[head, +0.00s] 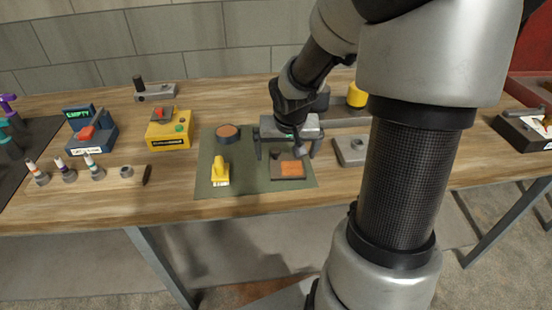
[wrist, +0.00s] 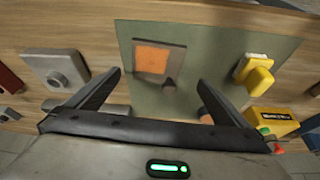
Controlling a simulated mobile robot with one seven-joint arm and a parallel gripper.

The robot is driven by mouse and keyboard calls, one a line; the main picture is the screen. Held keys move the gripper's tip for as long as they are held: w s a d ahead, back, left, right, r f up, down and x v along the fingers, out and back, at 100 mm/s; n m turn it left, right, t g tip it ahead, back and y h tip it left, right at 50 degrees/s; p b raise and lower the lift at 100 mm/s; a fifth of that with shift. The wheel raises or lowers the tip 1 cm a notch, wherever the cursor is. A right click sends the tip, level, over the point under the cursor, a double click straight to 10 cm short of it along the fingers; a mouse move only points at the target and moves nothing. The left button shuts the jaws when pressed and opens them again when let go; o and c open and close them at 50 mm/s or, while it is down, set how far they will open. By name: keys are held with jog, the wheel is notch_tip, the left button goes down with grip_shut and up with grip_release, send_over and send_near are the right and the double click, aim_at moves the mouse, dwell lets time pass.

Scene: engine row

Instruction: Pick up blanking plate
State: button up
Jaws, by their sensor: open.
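No label marks the blanking plate. A flat dark square plate with an orange face (head: 289,169) lies on the green mat; it also shows in the wrist view (wrist: 152,57), with a small grey tab at one edge. A grey square block with a round boss (head: 352,150) sits right of the mat; it also shows in the wrist view (wrist: 57,70). I cannot tell for sure which is the blanking plate. My gripper (head: 286,150) is open and empty above the mat, near the orange-faced plate. Its fingers (wrist: 160,78) spread on either side of the plate's tab in the wrist view.
The green mat (head: 206,170) also holds a yellow handled piece (head: 220,174) and a round brown-topped piece (head: 228,133). A yellow box (head: 169,130) and a blue device marked EMPTY (head: 89,132) stand left. My arm hides part of the table at right.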

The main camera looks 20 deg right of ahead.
aim_at(287, 164)
jog(key=shift+d+b+x, duration=0.2)
jog(key=shift+b+x, duration=0.3)
jog(key=shift+x, duration=1.05)
jog(key=shift+d+b+x, duration=0.2)
jog(key=shift+b+x, duration=0.3)
jog(key=shift+x, duration=1.05)
jog(key=shift+s, duration=0.1)
jog(key=shift+c, duration=0.3)
jog(key=shift+r, duration=0.1)
jog(key=c, duration=1.7)
